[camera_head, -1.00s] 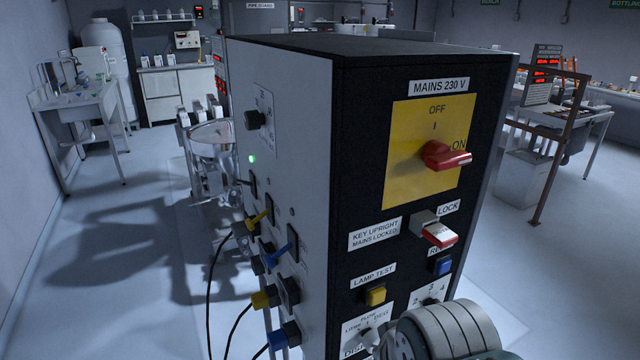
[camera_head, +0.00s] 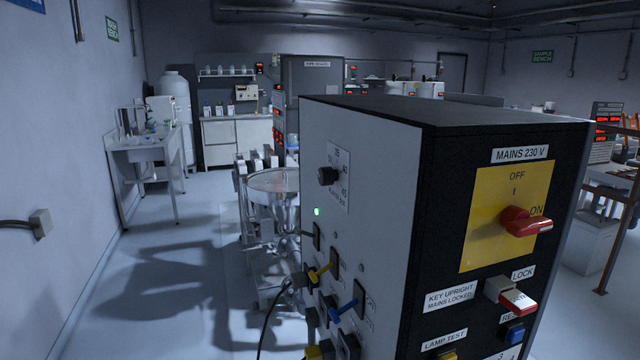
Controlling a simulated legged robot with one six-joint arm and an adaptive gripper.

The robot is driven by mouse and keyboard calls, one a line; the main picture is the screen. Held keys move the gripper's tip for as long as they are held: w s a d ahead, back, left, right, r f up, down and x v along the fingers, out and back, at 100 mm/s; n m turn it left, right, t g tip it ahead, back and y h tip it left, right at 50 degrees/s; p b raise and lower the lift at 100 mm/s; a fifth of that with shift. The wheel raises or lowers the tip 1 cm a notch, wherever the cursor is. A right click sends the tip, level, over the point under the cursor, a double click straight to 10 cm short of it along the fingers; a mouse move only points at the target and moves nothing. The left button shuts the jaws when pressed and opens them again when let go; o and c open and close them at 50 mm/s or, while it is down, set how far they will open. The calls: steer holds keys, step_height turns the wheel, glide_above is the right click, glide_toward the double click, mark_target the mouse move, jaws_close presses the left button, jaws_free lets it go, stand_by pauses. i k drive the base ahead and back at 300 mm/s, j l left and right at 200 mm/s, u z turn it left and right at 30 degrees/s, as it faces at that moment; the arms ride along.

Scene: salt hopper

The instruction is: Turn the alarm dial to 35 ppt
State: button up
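A black dial knob (camera_head: 328,176) sits on a white scale plate (camera_head: 338,186) on the grey left side of the control cabinet (camera_head: 385,150). The plate is seen at a steep angle, and its numbers and the knob's pointer are too small to read. I cannot tell whether this is the alarm dial. A green light (camera_head: 317,211) glows below it. The front carries a red mains switch (camera_head: 526,221) on a yellow plate, with its handle toward ON. My gripper is not in this view.
Yellow (camera_head: 322,271) and blue (camera_head: 345,309) levers and plugged cables stick out from the cabinet's left side. A steel hopper (camera_head: 275,182) stands behind. Open floor (camera_head: 170,270) lies left, up to the wall.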

mark_target(326, 175)
steer(key=i+j, duration=0.1)
steer(key=j, duration=0.25)
steer(key=i+j+z, duration=0.1)
steer(key=j, duration=0.25)
steer(key=i+j, duration=0.15)
steer(key=j, duration=0.2)
steer(key=i+j, duration=0.1)
steer(key=j, duration=0.2)
steer(key=z, duration=0.05)
